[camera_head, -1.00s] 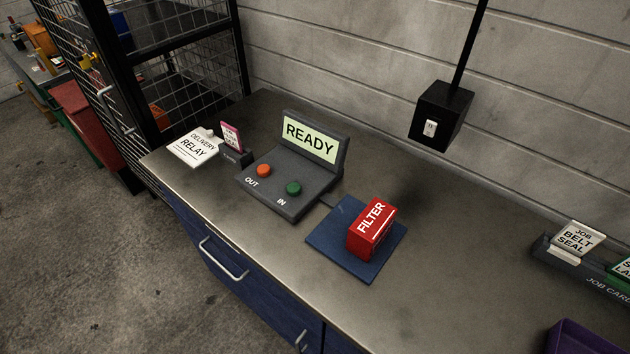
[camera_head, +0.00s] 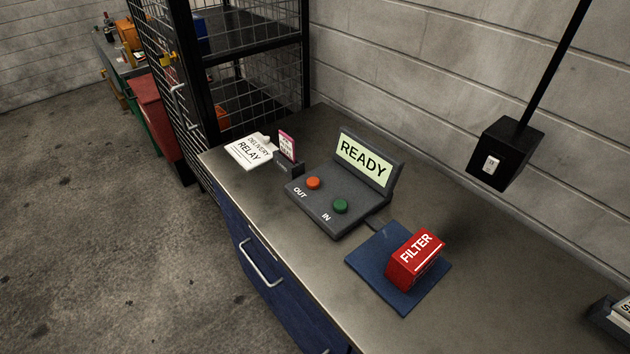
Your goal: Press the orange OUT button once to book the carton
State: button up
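The dark grey console (camera_head: 325,212) sits on the metal bench, its tilted screen (camera_head: 363,161) reading READY. The orange button (camera_head: 313,183) is on its sloped face, with the word OUT in front of it. A green button (camera_head: 340,206) marked IN is to its right. The red carton (camera_head: 415,260) labelled FILTER stands on a blue mat (camera_head: 377,274) right of the console, and a short cable runs between mat and console. My gripper is not in view.
A white DELIVERY RELAY card (camera_head: 249,153) and a pink card in a small dark holder (camera_head: 288,163) are left of the console. A black socket box (camera_head: 503,158) hangs over the back right. A wire cage (camera_head: 250,75) stands behind left. Open floor (camera_head: 120,240) is at left.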

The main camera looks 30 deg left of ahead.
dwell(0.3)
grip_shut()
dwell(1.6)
